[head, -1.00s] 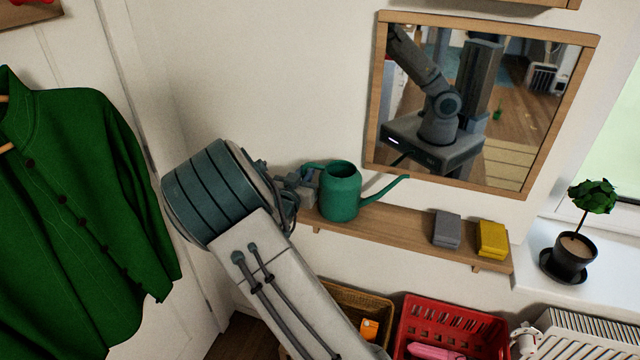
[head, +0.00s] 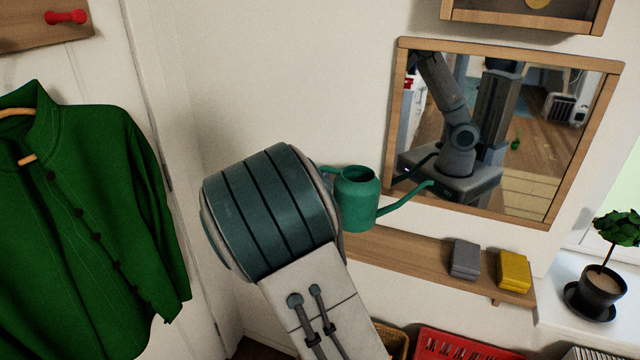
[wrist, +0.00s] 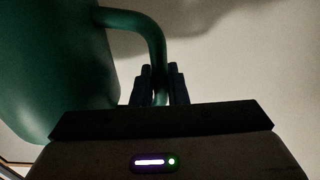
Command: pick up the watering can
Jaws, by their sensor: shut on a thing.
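The green watering can (head: 357,200) is upright, with its spout pointing right, and appears raised above the wooden shelf (head: 410,262) in the head view. In the wrist view its dark green body (wrist: 55,70) fills the left side, and its curved handle (wrist: 150,28) comes down between my gripper's fingers. My gripper (wrist: 160,88) is shut on the handle. In the head view my own arm hides the gripper and part of the handle.
A framed mirror (head: 590,130) hangs close behind the spout. A potted plant (head: 597,290) is at right, a green shirt (head: 85,220) at left, a red crate (head: 460,345) below.

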